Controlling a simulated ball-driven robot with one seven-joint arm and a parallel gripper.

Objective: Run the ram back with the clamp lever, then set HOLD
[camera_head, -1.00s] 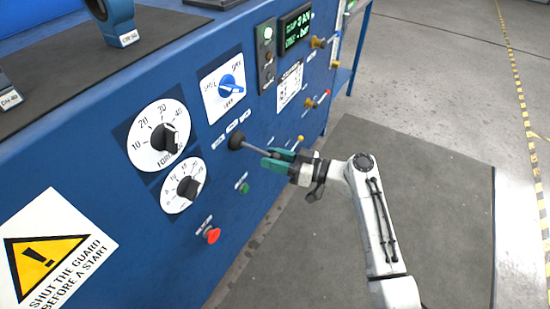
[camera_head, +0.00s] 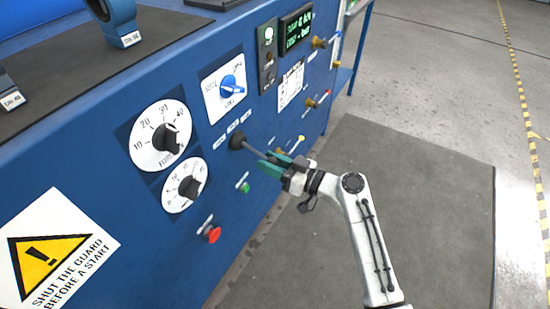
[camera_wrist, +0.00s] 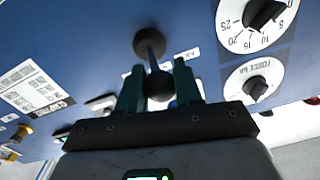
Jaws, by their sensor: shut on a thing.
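The lever (camera_head: 252,150) projects from a dark round boot on the blue panel, with small white labels beside it, too small to read. I take it for the clamp lever. My gripper (camera_head: 276,160) is shut on its outer end. In the wrist view the lever's dark knob (camera_wrist: 159,86) sits between my green fingers, with its rod running up to the boot (camera_wrist: 149,40). A blue selector knob (camera_head: 229,84) on a white plate is up and left of the lever; I cannot read its positions. No part is plainly identifiable as the ram.
Two white dials (camera_head: 160,135) are left of the lever. A green button (camera_head: 244,187) and a red button (camera_head: 212,234) are below. A lit display (camera_head: 296,27) with green text stands upper right. Brass-coloured knobs (camera_head: 318,43) are farther right. The floor mat (camera_head: 400,190) is clear around my arm.

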